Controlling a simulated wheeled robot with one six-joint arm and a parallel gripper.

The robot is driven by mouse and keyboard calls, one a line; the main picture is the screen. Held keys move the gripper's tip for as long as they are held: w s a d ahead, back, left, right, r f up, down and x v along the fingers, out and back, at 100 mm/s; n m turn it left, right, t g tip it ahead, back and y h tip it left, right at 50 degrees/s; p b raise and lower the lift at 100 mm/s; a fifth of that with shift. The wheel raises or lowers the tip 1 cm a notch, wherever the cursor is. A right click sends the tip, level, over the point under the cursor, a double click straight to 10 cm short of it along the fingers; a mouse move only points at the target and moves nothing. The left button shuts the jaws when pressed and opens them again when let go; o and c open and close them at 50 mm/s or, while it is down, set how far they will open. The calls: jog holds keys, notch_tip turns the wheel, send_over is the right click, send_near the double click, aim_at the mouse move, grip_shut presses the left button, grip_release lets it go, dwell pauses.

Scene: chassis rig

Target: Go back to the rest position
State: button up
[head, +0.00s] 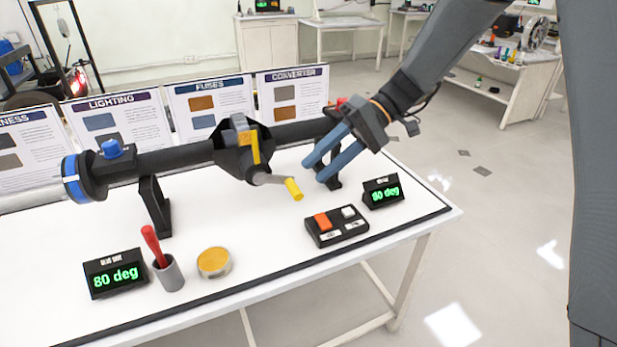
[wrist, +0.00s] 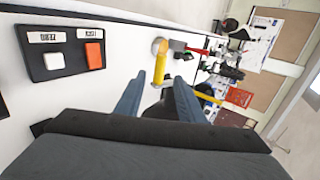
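My gripper (head: 314,171) is at the right end of the table in the head view, above the button box. Its two blue fingers are apart with nothing between them; they also show apart in the wrist view (wrist: 157,92). The yellow-tipped crank handle (head: 293,189) hangs from the middle of the black shaft rig (head: 180,160), just left of my fingertips. In the wrist view the yellow handle (wrist: 160,62) shows beyond and between the fingertips, and I see no clear contact.
A button box (head: 337,226) with orange and white buttons, two displays (head: 115,273) (head: 383,191) reading about 80 deg, a cup (head: 168,272) with a red-handled tool and a round yellow-topped tin (head: 214,262) stand on the white table (head: 250,290). Panels line the back. Floor at right is clear.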

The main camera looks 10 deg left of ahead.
jog(key=shift+v, duration=1.1)
jog(key=s+d+f+m+t+h, duration=0.3)
jog(key=s+d, duration=0.5)
jog(key=d, duration=0.4)
jog(key=s+d+f+m+t+h+p, duration=0.1)
jog(key=s+d+f+m+t+h, duration=0.2)
jog(key=s+d, duration=0.6)
notch_tip(320, 180, down, 2)
jog(key=d+h, duration=0.3)
jog(key=shift+m, duration=0.3)
jog(key=shift+s, duration=0.15)
